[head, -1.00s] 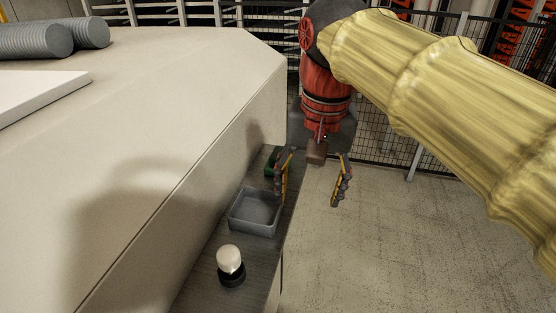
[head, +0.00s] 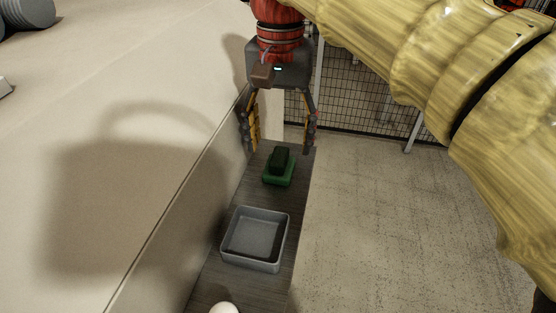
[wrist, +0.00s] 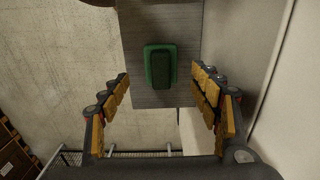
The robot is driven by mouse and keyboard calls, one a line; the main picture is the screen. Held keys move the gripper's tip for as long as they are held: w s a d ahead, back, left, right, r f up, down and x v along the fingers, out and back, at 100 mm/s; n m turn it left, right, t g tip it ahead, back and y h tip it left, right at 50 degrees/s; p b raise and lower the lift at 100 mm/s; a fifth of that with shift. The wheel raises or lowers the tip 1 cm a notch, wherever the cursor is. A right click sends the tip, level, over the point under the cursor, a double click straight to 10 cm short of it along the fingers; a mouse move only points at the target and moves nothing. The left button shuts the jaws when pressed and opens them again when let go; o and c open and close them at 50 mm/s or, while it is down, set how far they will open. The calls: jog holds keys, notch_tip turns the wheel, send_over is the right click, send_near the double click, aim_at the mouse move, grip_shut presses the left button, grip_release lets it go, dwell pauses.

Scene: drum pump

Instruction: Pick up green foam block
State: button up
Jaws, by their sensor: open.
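The green foam block (head: 279,163) shows in the head view near the far end of a narrow dark shelf. It has a brighter green base with a darker, smaller block shape on top. It also shows in the wrist view (wrist: 160,67), a little above the line between the fingertips. My gripper (head: 281,148) is open and empty, its two fingers spread wide. In the wrist view my gripper (wrist: 161,82) has one finger on each side of the block, apart from it. I cannot tell exactly how high the fingers are above it.
A grey open tray (head: 284,247) sits on the shelf (head: 224,262) nearer the camera. A white rounded knob (head: 223,308) is at the bottom edge. A large beige body (head: 90,120) rises on the left. A mesh fence (head: 364,105) stands behind; open floor is right.

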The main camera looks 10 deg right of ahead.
aim_at(279, 155)
jog(key=shift+s+f, duration=0.2)
jog(key=shift+f, duration=0.2)
jog(key=shift+w+f, duration=0.15)
jog(key=shift+f, duration=1.05)
jog(key=shift+w+f, duration=0.1)
jog(key=shift+f, duration=1.1)
jog(key=shift+c, duration=1.4)
jog(key=c, duration=1)
jog(key=shift+o, duration=0.2)
jog(key=shift+r, duration=0.1)
